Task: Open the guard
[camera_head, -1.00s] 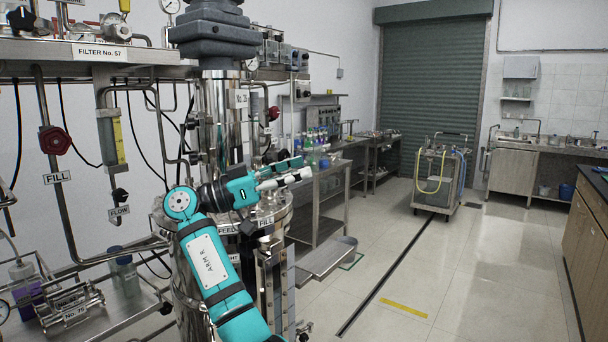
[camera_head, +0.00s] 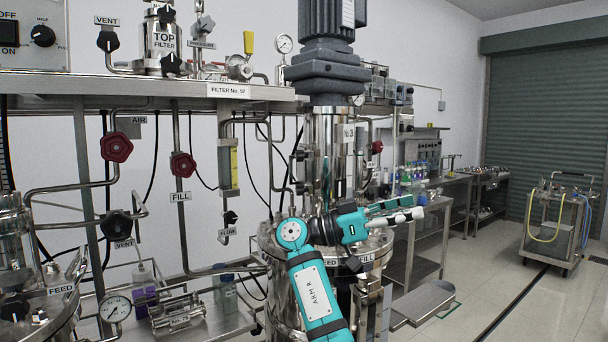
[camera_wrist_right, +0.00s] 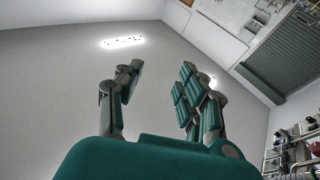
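A stirred vessel with a shiny steel column (camera_head: 323,150) under a dark motor stands right of centre in the head view. I cannot tell for sure which part is the guard; the column around the stirrer shaft may be it. My right arm, teal and marked ARM R, stands in front of the vessel. My right gripper (camera_head: 396,217) points right, at about the height of the vessel's lid. My left gripper is in neither view.
A steel shelf (camera_head: 190,88) with filters, valves and pipes runs behind on the left. Another vessel (camera_head: 30,285) stands at the left edge. A cart (camera_head: 556,225) stands on the right before a shutter. Open floor lies at the lower right.

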